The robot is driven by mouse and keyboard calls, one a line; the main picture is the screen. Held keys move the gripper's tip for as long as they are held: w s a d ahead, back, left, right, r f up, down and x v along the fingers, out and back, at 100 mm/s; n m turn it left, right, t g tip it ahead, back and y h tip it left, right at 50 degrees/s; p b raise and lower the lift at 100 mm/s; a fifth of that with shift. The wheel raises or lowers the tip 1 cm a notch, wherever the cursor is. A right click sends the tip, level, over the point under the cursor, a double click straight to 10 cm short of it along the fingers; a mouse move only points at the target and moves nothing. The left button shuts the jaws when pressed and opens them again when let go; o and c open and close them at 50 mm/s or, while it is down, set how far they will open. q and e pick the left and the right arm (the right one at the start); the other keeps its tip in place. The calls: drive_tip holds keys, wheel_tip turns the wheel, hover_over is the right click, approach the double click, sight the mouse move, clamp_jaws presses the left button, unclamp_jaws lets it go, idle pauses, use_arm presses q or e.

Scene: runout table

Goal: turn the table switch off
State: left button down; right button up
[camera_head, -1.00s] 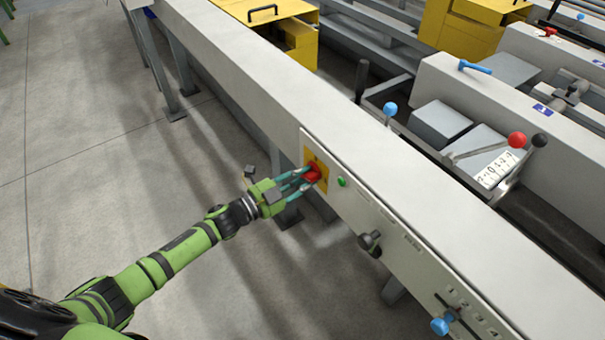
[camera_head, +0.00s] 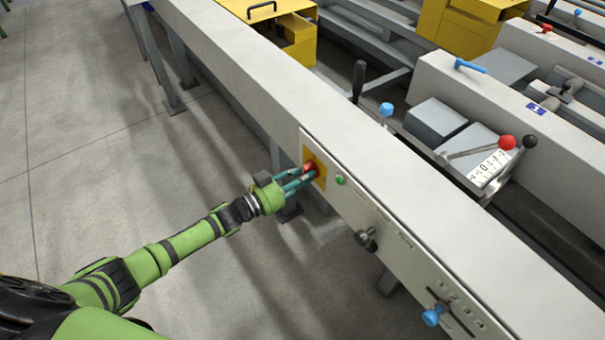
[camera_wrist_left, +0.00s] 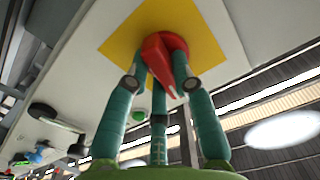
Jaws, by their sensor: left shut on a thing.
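The table switch is a red knob (camera_head: 309,168) on a yellow plate (camera_head: 320,181), set in the grey panel on the side of the long table. In the left wrist view the red knob (camera_wrist_left: 163,58) has a pointed handle and sits on the yellow plate (camera_wrist_left: 213,38). My left gripper (camera_head: 305,175) is at the knob, its teal fingers around the handle. In the wrist view the left gripper (camera_wrist_left: 163,80) is shut on the knob, with fingers on both sides of it. The fingers partly hide the knob in the head view. My right gripper is not in view.
A green button (camera_head: 340,180) sits just right of the yellow plate. A dark knob (camera_head: 366,239) and a blue-knobbed lever (camera_head: 433,316) stick out farther along the panel. The floor (camera_head: 100,150) left of the table is clear.

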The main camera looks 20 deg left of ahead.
use_arm(q)
drive_tip(key=shift+n, duration=1.1)
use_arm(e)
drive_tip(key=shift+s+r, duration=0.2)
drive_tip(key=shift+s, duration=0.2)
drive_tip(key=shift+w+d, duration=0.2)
use_arm(q)
drive_tip(key=c, duration=1)
unclamp_jaws()
drive_tip(key=shift+c, duration=0.2)
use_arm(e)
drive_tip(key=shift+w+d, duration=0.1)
use_arm(q)
drive_tip(key=v, duration=1.2)
